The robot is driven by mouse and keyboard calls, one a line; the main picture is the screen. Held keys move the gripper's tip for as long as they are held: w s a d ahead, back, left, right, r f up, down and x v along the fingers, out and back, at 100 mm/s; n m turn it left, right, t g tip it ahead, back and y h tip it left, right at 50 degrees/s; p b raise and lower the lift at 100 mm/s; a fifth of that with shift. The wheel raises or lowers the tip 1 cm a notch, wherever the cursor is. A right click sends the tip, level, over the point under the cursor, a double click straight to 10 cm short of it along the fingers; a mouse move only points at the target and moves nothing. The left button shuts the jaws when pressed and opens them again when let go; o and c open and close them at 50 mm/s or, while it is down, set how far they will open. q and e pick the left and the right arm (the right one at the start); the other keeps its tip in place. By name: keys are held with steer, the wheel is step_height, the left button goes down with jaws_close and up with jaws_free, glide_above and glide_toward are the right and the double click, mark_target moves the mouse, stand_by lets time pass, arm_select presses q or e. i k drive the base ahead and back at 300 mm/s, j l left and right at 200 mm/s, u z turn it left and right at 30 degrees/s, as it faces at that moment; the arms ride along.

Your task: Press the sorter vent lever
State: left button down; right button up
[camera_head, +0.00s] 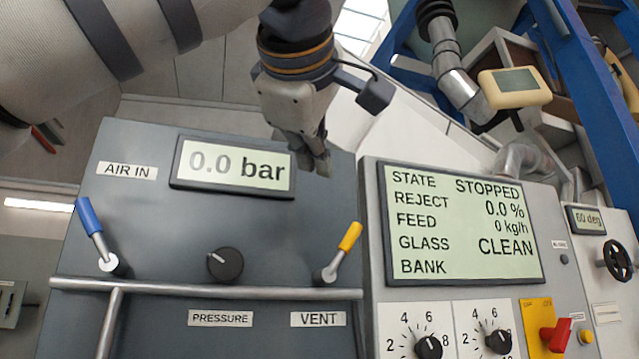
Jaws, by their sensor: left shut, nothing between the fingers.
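The vent lever (342,249) has a yellow grip and a pale round base, just above the VENT label (318,319) on the dark grey panel. It tilts up and to the right. My left gripper (318,165) hangs down from the top of the head view, its fingers shut and empty. In the picture it is above the vent lever and apart from it, beside the right edge of the pressure display. My right gripper is not in view.
The pressure display (233,166) reads 0.0 bar. A blue lever (89,218) stands at left, a black pressure knob (225,264) between the levers. A rail (210,289) crosses below them. The status screen (462,225) at right reads STOPPED. A red switch (556,335) sits lower right.

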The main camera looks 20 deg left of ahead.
mark_target(326, 276)
steer(key=k+l, duration=0.2)
steer(key=k, duration=0.3)
steer(key=k+l, duration=0.25)
steer(key=k, duration=0.2)
